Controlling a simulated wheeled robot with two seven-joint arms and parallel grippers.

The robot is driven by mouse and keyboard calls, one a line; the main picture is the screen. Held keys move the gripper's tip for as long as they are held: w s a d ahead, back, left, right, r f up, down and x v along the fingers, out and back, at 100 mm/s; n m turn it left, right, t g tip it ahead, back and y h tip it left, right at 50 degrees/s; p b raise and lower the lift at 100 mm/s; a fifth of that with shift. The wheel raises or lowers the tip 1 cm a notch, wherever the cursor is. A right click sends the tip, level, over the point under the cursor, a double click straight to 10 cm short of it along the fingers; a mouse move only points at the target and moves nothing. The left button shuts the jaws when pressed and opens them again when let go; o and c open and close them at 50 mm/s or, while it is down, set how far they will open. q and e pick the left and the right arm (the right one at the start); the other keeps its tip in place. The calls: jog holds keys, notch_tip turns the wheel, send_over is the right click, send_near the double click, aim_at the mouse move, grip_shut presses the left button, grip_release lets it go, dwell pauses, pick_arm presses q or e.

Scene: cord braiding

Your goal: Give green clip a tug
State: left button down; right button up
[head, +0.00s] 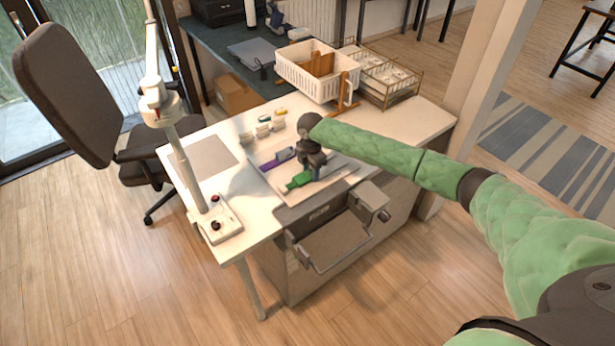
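The green clip (297,181) lies on a pale board (326,188) near the front of the white table. My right gripper (311,171) points down just above and beside the green clip's right end. Its fingertips are small and partly hidden, so I cannot tell whether they touch the clip or are open or shut. A purple clip (277,159) lies on the same board, behind and left of the green one. Any cord between the clips is too small to make out. My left gripper is not in view.
A white basket (305,78) and a wire rack (388,80) stand at the table's back. Several small cups (262,131) sit behind the board. A white post (187,172) on a base with a red button stands at the left. An office chair (72,92) is beyond.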

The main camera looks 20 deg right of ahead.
dwell(0.4)
jog(key=shift+d, duration=0.15)
dwell(0.4)
jog(key=shift+r+p, duration=0.1)
jog(key=shift+p, duration=0.2)
dwell(0.3)
jog(key=o, duration=1.1)
jog(key=shift+o, duration=0.3)
jog(key=shift+o, duration=1.1)
jog(key=shift+a, duration=0.2)
